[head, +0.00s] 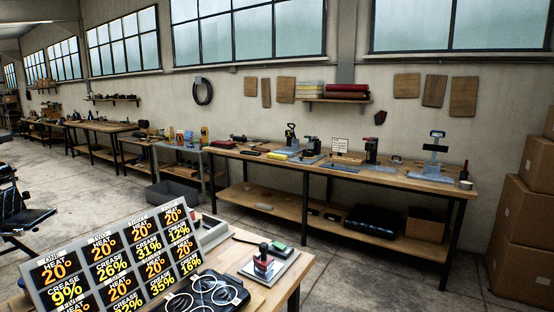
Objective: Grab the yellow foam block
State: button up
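A small flat bright yellow piece (277,156) lies on the long wooden workbench (232,155) against the back wall, left of the bench's middle. It could be the yellow foam block, but it is too small here to tell its material. A pale yellow stack (311,87) also sits on the wall shelf above the bench, beside dark red folded material. My gripper is not in view.
A near table (290,272) at the bottom carries a display panel (110,260), a black ringed device (207,296) and a red-and-black stamp-like tool (263,262). Cardboard boxes (525,235) stand at right. Concrete floor lies open between the benches.

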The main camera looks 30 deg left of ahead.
aim_at(272, 155)
jog(key=i, duration=0.75)
jog(key=i+l, duration=0.15)
jog(key=i, duration=0.6)
jog(key=i+j, duration=0.1)
jog(key=i, duration=1.75)
jog(key=i+u, duration=0.25)
jog(key=i, duration=0.3)
jog(key=i+l+u, duration=0.1)
jog(key=i+u, duration=0.15)
jog(key=i, duration=0.35)
jog(key=i+l+u, duration=0.2)
jog(key=i, duration=0.35)
jog(key=i+j+u, duration=0.2)
jog(key=i+u, duration=0.75)
jog(key=i+j, duration=0.2)
jog(key=i, duration=0.15)
jog(key=i+j+u, duration=0.1)
jog(key=i+j, duration=0.15)
jog(key=i, duration=0.15)
